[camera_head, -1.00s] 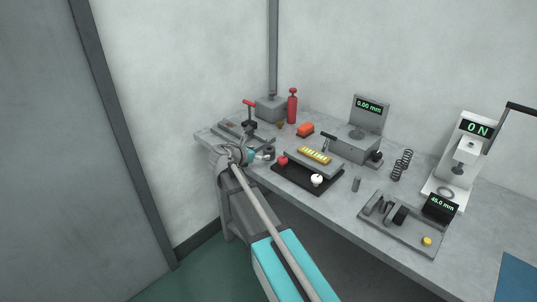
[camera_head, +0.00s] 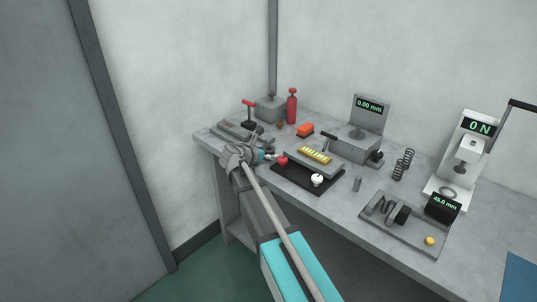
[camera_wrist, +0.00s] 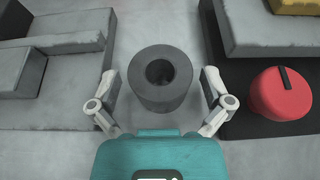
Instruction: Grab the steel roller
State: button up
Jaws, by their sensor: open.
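A dark grey hollow cylinder, likely the steel roller (camera_wrist: 160,97), stands upright on the grey table in the wrist view, its round hole facing the camera. My gripper (camera_wrist: 160,80) is open, with one finger on each side of the cylinder and visible gaps between them. In the head view my gripper (camera_head: 270,156) is low at the table's left front part. The cylinder is mostly hidden there by my gripper. A small upright grey pin (camera_head: 357,184) stands apart, further right on the table.
A black tray (camera_head: 290,182) with a red knob (camera_wrist: 281,93) and a white knob (camera_head: 317,180) lies close on the right. A grey stepped fixture (camera_wrist: 60,75) is close on the left. A gauge (camera_head: 368,113), springs (camera_head: 402,165) and a press (camera_head: 470,145) stand further right.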

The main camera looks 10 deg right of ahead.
jog(key=c, duration=1.3)
jog(key=shift+d+r, duration=0.1)
jog(key=shift+r, duration=0.05)
notch_tip(320, 180, up, 2)
jog(key=shift+r+p, duration=0.1)
jog(key=shift+p, duration=1.15)
jog(key=s+r+p, duration=0.3)
jog(key=s, duration=0.1)
jog(key=s+r+p, duration=0.4)
jog(key=s, duration=0.1)
jog(key=s+r+p, duration=0.3)
jog(key=s, duration=0.2)
jog(key=shift+d+r+p, duration=0.1)
jog(key=shift+r+p, duration=0.15)
jog(key=shift+p, duration=0.05)
